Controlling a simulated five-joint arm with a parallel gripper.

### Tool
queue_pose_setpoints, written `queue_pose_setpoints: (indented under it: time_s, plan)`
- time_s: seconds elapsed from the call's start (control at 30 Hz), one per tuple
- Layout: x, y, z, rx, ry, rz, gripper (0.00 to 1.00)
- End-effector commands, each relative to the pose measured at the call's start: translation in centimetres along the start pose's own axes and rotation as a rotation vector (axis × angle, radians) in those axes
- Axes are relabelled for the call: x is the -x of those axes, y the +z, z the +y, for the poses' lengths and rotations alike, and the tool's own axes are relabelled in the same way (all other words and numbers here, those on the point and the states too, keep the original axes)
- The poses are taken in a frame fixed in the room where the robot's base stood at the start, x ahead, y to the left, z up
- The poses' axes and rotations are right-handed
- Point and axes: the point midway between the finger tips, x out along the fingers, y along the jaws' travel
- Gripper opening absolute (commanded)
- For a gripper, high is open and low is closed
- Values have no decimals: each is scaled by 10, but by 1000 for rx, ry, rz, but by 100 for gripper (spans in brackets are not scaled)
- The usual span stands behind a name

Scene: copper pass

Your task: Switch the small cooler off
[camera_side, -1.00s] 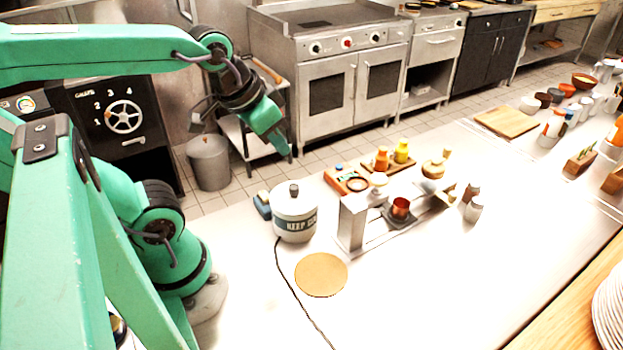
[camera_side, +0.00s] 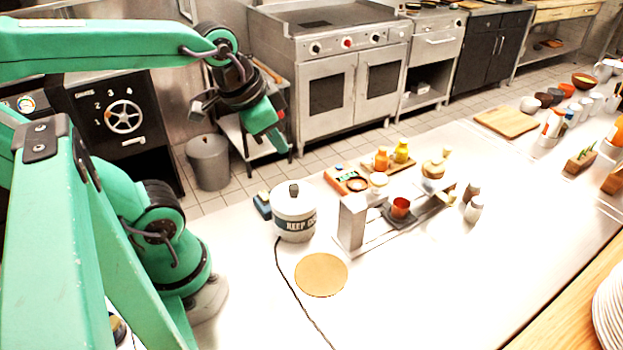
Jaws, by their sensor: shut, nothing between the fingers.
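A round white lidded pot (camera_side: 294,226) with a dark band reading "KEEP" and a dark lid knob stands on the left part of the counter; it looks like the small cooler. A dark cord (camera_side: 291,287) runs from its base toward the counter's front. I cannot make out a switch on it or its state. A small blue item (camera_side: 262,206) sits close at its left, partly behind it. My gripper (camera_side: 279,146) is shut and empty, pointing down in the air, up and slightly left of the cooler in the picture, clear of it.
A tan round mat (camera_side: 321,274) lies in front. The front counter is mostly clear.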

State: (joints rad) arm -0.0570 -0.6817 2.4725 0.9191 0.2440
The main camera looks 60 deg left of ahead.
Motion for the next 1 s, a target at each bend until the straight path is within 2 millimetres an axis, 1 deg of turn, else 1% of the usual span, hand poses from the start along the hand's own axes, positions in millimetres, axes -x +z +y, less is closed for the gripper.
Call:
queue_pose_setpoints:
  time_s: [0.57,1.0]
  plan:
    - [-21,3,-38,-481,36,-158,0]
    - [-38,10,-67,-846,141,-249,0]
